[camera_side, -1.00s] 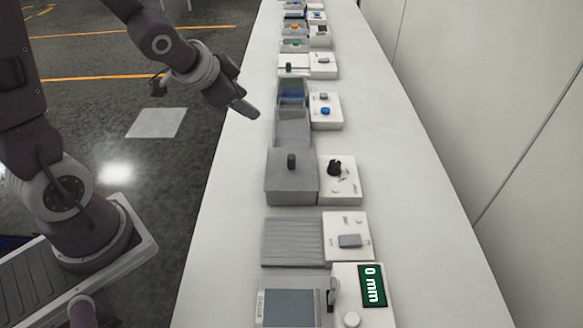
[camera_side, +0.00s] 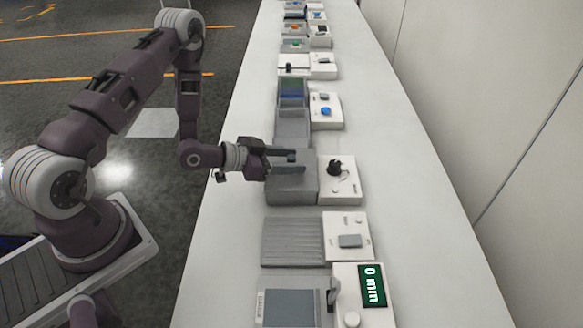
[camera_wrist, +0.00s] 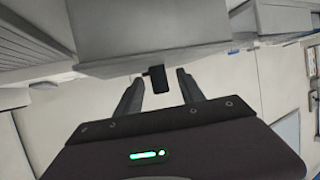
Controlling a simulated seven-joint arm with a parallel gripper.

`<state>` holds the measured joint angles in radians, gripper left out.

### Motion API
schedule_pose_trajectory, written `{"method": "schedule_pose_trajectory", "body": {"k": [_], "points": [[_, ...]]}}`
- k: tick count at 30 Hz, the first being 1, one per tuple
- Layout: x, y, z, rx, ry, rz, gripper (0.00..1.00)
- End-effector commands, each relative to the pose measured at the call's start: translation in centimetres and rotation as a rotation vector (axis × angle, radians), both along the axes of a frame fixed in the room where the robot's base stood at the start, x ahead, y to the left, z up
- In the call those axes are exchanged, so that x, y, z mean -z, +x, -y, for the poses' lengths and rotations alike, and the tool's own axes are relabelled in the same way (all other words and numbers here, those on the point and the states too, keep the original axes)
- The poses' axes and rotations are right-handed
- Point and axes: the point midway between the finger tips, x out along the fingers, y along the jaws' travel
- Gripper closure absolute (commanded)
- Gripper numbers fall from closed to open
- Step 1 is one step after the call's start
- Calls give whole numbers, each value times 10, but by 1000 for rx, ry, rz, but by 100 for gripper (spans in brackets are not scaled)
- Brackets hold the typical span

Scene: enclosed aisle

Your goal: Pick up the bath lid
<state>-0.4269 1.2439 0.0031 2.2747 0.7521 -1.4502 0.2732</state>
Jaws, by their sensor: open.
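The bath lid (camera_side: 291,188) is the grey top of a box-shaped bath in the middle of the bench, with a small dark upright knob (camera_side: 292,155). My gripper (camera_side: 300,163) reaches in level from the left over the lid, with its fingers open on either side of the knob. In the wrist view the dark knob (camera_wrist: 158,79) stands between my two open fingertips (camera_wrist: 160,80), with gaps on both sides. The lid's grey face (camera_wrist: 150,30) fills the top of that view. Part of the lid is hidden by my gripper in the side view.
A white control box with a black dial (camera_side: 335,168) adjoins the bath on the right. A ribbed grey plate (camera_side: 292,241) lies nearer, and an open grey unit (camera_side: 292,125) lies beyond. Several more devices line the bench (camera_side: 430,220), whose right strip is clear.

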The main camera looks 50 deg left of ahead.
Motion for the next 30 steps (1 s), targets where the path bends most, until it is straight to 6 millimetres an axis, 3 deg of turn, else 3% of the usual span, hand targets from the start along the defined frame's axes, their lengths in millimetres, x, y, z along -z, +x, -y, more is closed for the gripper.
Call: {"method": "schedule_pose_trajectory", "body": {"k": [8,15,25,30], "points": [[2,5,2,0,0,-1,56],[2,5,2,-1,1,-1,100],[1,5,2,-1,0,0,100],[-22,5,1,-1,1,4,100]]}}
